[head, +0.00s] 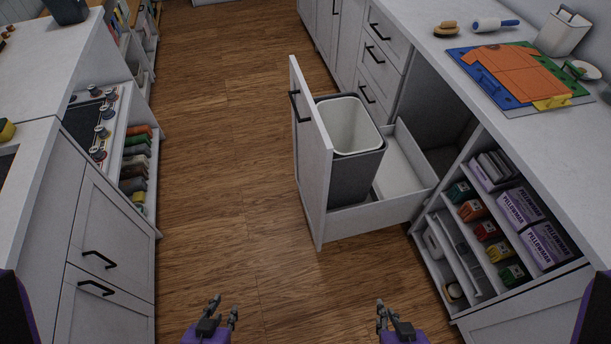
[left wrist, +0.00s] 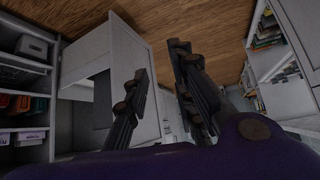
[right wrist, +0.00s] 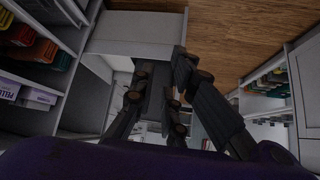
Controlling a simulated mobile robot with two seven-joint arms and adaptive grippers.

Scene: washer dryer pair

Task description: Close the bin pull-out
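The bin pull-out stands open from the right-hand counter, over the wood floor. Its tall white front panel (head: 314,160) has a black bar handle (head: 300,105) on the face turned left. A dark grey bin (head: 352,178) with a pale liner (head: 350,126) stands inside, with an empty white tray area (head: 398,165) behind it. The panel also shows in the left wrist view (left wrist: 140,62), beyond the fingers. My left gripper (head: 224,308) and right gripper (head: 393,315) are both open and empty, low at the front of the head view, apart from the pull-out.
An open shelf (head: 468,255) with boxes and jars adjoins the pull-out's cavity on the right. Drawers (head: 376,62) lie behind it. The wood floor (head: 220,160) between is clear.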

